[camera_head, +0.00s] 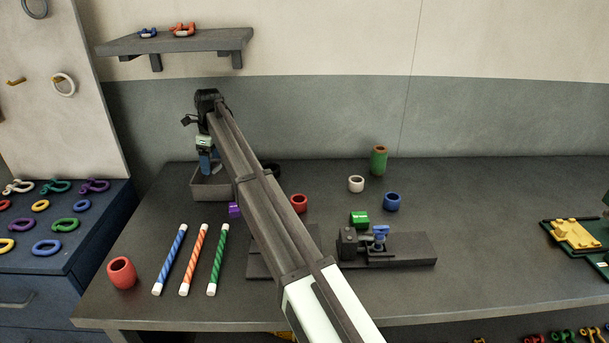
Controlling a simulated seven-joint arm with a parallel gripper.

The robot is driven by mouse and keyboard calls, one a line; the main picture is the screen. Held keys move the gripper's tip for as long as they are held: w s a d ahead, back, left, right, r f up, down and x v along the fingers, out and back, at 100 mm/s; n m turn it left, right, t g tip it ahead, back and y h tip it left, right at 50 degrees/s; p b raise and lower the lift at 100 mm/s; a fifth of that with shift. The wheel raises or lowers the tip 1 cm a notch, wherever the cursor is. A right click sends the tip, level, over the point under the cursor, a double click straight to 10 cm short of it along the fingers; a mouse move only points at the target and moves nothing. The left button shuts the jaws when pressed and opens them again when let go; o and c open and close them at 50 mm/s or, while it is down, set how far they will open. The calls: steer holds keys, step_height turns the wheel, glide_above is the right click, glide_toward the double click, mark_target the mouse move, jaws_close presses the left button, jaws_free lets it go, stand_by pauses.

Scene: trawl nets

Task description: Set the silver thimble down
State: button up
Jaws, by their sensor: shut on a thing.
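My gripper (207,165) is at the left back of the workbench, pointing down at the grey open box (205,193). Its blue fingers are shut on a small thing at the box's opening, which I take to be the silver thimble. The thimble is too small and too hidden by the fingers and box wall for me to make out its shape. I cannot tell whether it touches the box floor. My arm crosses the bench and hides the box's right part.
Striped rods (193,258) and a red cup (121,273) lie front left. A dark fixture (385,249) stands right of my arm, with a white ring (356,184), blue ring (392,202) and green cylinder (379,160) behind. The bench's right middle is clear.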

steer(key=w+d+m, duration=0.1)
steer(key=w+d, duration=0.3)
steer(key=d, duration=0.5)
steer(key=w+d+m, duration=0.1)
steer(key=w+d, duration=0.3)
steer(key=d, duration=0.5)
steer(key=n, duration=0.3)
glide_above(305, 174)
steer(key=shift+w+d+f, duration=0.1)
steer(key=shift+f, duration=2.35)
steer(key=shift+d+f, duration=0.1)
steer(key=shift+f, duration=2.3)
steer(key=shift+f, duration=0.1)
steer(key=o, duration=1)
steer(key=shift+o, duration=0.2)
step_height(305, 174, up, 12)
steer(key=d, duration=0.1)
steer(key=shift+d, duration=0.2)
